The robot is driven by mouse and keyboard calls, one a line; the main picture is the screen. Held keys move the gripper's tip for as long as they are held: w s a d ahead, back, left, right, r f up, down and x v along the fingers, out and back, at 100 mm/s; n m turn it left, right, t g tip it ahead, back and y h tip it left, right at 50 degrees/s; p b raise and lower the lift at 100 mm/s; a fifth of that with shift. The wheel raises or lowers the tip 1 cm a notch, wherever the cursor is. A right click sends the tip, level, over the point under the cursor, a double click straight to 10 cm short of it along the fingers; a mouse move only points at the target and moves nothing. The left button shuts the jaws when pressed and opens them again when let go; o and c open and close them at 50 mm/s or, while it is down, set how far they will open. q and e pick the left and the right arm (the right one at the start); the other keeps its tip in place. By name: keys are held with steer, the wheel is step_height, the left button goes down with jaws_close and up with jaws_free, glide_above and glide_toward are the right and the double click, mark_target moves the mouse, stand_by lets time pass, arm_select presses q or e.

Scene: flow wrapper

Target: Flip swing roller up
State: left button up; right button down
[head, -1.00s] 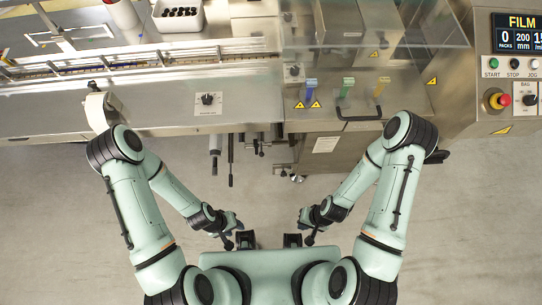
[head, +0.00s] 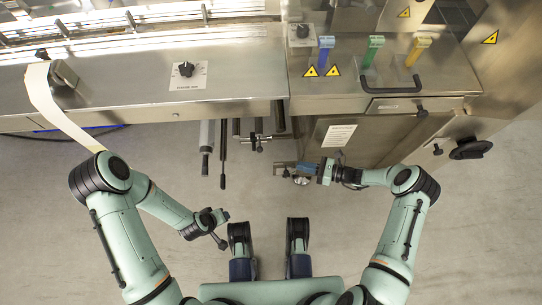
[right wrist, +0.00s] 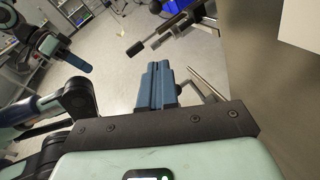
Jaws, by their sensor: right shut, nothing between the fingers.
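Under the machine's front edge, several rods and rollers hang toward me in the head view. One is a grey roller with a black end (head: 206,140), with a thin dark rod (head: 223,155) beside it. A shorter bar with a black cross knob (head: 257,142) is further right. I cannot tell for sure which is the swing roller. My right gripper (head: 281,168) is shut and empty, pointing left, just below and right of that bar. Its closed blue fingers show in the right wrist view (right wrist: 155,88), apart from the black-tipped rods (right wrist: 160,37). My left gripper (head: 222,216) is low, away from the machine.
The steel machine front (head: 140,90) spans the top, with a dial (head: 186,69). Blue, green and yellow levers (head: 374,50) and a black handle (head: 390,84) sit right. A pale film strip (head: 45,100) hangs left. A black handwheel (head: 470,149) juts out right. Open floor lies below.

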steer(key=shift+r, duration=0.15)
steer(key=w+r+b+x, duration=0.1)
steer(key=r+x, duration=0.1)
steer(key=x, duration=1.1)
steer(key=shift+r, duration=0.3)
